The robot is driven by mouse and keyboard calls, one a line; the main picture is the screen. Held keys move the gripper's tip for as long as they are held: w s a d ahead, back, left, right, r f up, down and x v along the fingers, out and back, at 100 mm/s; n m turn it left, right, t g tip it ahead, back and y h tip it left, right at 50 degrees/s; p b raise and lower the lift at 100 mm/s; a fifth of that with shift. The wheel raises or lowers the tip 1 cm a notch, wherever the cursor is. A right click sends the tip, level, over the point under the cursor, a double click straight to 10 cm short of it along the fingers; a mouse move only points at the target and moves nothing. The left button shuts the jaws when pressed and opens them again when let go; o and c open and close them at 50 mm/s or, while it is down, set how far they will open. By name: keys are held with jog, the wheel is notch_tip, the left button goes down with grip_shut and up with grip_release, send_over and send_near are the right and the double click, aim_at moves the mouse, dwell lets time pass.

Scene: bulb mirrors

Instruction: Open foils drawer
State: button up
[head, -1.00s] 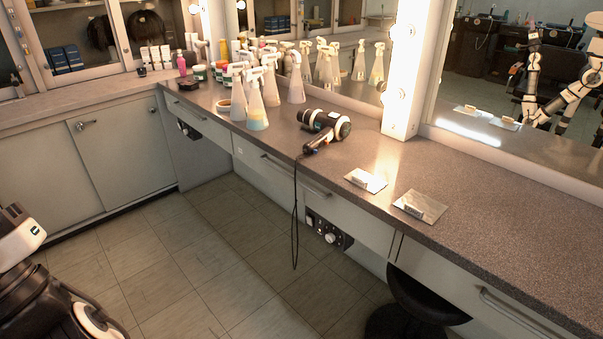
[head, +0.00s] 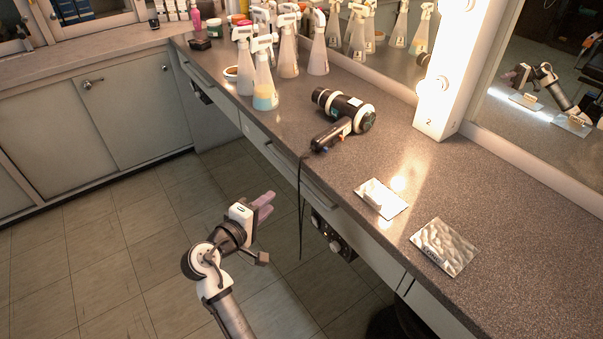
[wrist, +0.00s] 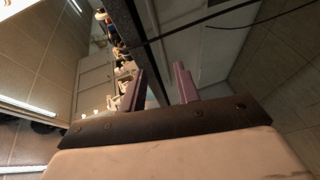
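Pale drawer fronts run under the speckled counter. Another drawer front (head: 435,312) shows at the lower right and one more (head: 210,92) at the far left. I cannot read any label naming the foils drawer. My gripper (head: 266,202) is in front of and below the middle drawer's handle, apart from it. Its two pinkish fingers stand apart with nothing between them in the wrist view (wrist: 160,78).
The dryer's cord (head: 301,215) hangs down before the drawers, just right of my gripper. The tiled floor (head: 110,250) is clear at left.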

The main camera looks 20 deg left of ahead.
jog(key=p+x, duration=0.1)
jog(key=x, duration=1.2)
jog(key=shift+p, duration=0.4)
jog(key=shift+a, duration=0.1)
grip_shut()
